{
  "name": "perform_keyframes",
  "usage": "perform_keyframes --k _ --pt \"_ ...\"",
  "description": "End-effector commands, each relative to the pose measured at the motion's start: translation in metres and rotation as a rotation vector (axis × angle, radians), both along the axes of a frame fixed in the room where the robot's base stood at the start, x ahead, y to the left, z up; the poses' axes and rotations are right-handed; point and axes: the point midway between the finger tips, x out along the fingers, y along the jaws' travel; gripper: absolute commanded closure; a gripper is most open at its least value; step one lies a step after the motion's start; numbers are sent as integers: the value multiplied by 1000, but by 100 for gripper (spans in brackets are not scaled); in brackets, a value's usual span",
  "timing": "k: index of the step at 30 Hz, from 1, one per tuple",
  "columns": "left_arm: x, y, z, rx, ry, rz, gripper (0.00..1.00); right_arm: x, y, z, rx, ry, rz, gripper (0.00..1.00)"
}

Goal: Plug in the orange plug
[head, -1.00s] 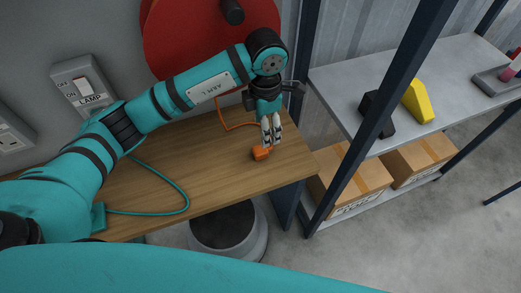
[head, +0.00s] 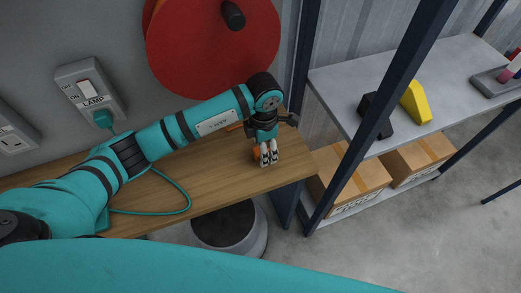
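The orange plug (head: 256,151) is on the wooden shelf near its right end, mostly hidden behind the fingers of my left gripper (head: 268,157). The fingers point down in front of it with at most a narrow gap. I cannot tell whether they touch or hold the plug. A bit of orange cord (head: 235,126) shows behind my arm. A teal plug (head: 103,118) sits in the switched wall outlet labelled LAMP (head: 90,88). Another wall outlet (head: 13,140) shows at the left edge, its face empty where visible. My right gripper is not in view.
The wooden shelf (head: 215,190) has bare room in front, with a teal cord (head: 185,188) looping across it. A red reel (head: 205,45) is on the wall above. A bin (head: 240,240) stands below. A metal rack (head: 340,100) with boxes (head: 350,185) stands to the right.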

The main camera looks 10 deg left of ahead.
Motion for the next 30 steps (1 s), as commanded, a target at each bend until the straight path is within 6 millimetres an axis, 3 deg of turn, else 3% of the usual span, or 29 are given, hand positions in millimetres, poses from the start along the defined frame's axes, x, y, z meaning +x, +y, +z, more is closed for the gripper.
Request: perform_keyframes --k 13,25,30 --pt "0 0 -8 1 -1 -2 38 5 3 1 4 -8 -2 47" --pt "0 0 -7 1 -1 -1 91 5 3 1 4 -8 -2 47" --pt "0 0 -7 1 -1 -1 94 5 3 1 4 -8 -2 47"
